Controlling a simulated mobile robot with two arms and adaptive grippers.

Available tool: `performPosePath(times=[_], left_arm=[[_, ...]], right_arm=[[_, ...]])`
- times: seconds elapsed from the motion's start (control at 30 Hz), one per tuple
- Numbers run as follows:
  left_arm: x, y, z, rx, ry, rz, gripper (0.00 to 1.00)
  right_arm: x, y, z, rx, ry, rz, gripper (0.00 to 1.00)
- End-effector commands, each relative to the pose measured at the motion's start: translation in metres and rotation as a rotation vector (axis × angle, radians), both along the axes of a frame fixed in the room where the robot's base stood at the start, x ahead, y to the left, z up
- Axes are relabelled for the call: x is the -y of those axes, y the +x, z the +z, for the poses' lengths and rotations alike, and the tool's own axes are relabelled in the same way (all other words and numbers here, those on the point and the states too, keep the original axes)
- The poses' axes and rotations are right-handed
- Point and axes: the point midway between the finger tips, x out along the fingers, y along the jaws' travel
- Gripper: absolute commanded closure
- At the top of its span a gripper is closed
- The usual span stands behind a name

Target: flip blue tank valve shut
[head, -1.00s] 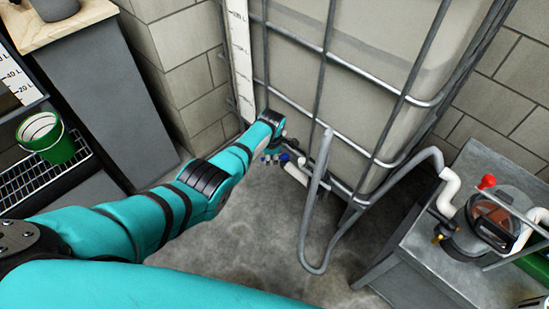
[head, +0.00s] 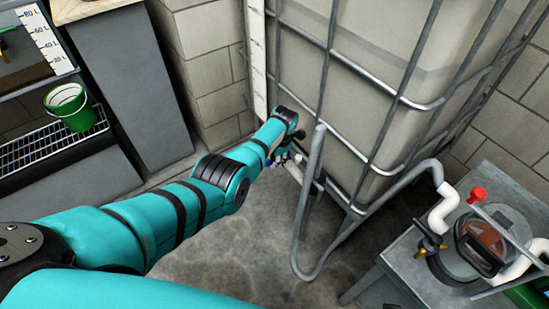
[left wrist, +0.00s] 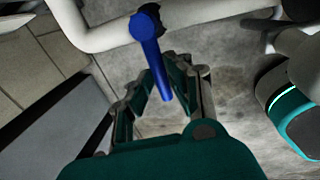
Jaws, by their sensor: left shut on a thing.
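The blue tank valve handle (left wrist: 152,55) shows in the left wrist view, on a pale pipe (left wrist: 105,38). It points down the picture, between my left gripper's fingers. My left gripper (left wrist: 158,82) is shut on this handle. In the head view my left gripper (head: 281,158) is low at the front of the caged white tank (head: 355,90), beside the pale outlet pipe (head: 294,171). The valve is small there and mostly hidden by the gripper. My right gripper is not in view.
A bent grey metal tube (head: 305,210) stands just right of my left gripper. A metal bench (head: 400,262) with a filter housing (head: 485,245) and red knob (head: 477,195) is at the right. A green bucket (head: 75,112) sits on a rack at the left. Concrete floor lies between.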

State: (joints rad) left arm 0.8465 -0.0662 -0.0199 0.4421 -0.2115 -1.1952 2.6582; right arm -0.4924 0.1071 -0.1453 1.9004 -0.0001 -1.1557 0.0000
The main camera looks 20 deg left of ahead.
Motion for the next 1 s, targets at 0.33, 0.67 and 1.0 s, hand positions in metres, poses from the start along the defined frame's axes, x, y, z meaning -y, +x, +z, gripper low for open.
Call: performPosePath(times=[0.33, 0.67, 1.0], left_arm=[[0.0019, -0.0006, -0.0005, -0.001, -0.004, 0.018, 1.0], [0.0015, -0.0004, -0.0003, 0.0, -0.004, 0.017, 0.62], [0.0011, 0.0002, 0.0015, 0.002, -0.001, 0.016, 0.61]], right_arm=[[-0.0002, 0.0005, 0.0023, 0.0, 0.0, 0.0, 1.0], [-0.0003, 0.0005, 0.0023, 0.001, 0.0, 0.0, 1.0], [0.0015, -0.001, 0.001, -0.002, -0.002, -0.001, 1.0]])
